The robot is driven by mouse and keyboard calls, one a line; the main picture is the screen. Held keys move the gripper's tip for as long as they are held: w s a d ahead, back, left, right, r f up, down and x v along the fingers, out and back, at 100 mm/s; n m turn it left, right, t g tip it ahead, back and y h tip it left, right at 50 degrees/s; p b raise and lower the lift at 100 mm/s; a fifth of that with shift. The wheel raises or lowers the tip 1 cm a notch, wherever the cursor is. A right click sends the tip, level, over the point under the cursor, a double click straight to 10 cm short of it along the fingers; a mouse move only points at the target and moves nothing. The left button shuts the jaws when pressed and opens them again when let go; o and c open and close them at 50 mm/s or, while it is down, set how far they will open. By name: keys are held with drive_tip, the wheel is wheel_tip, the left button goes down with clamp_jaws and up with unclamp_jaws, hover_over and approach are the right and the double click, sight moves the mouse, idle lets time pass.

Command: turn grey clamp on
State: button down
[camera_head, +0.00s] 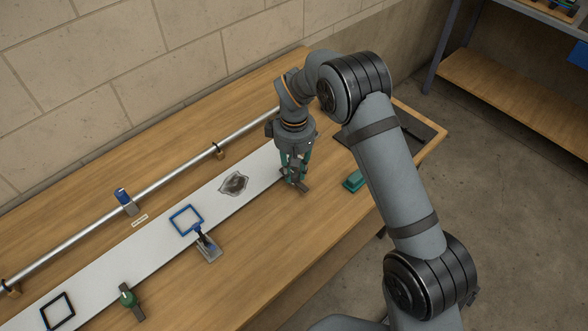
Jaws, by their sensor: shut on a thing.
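A clamp with a dark grey bar-shaped base (302,188) sits at the right end of the white strip's near edge, under my gripper (293,179). My gripper points down, with its green-tinted fingers closed around the upper part of this clamp. The fingers hide the clamp's handle, so I cannot tell how far it is turned.
The long white strip (140,243) bears a blue square frame (187,219), a dark patch (233,184) and a black frame (57,312). A metal rail (170,178) runs behind. A green block (354,181) lies right.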

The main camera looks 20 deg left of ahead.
sight(294, 174)
drive_tip(key=shift+s+d+f, duration=0.1)
drive_tip(key=shift+s+d, duration=0.05)
drive_tip(key=shift+s, duration=0.1)
drive_tip(key=c, duration=1.8)
unclamp_jaws()
drive_tip(key=o, duration=0.3)
drive_tip(key=shift+w, duration=0.1)
drive_tip(key=shift+r, duration=0.2)
wheel_tip(294, 174, up, 12)
drive_tip(key=shift+f, duration=0.1)
drive_tip(key=shift+f, duration=0.15)
wheel_tip(294, 174, down, 12)
drive_tip(key=shift+w+r, duration=0.1)
drive_tip(key=shift+r, duration=0.05)
drive_tip(key=shift+m, duration=0.3)
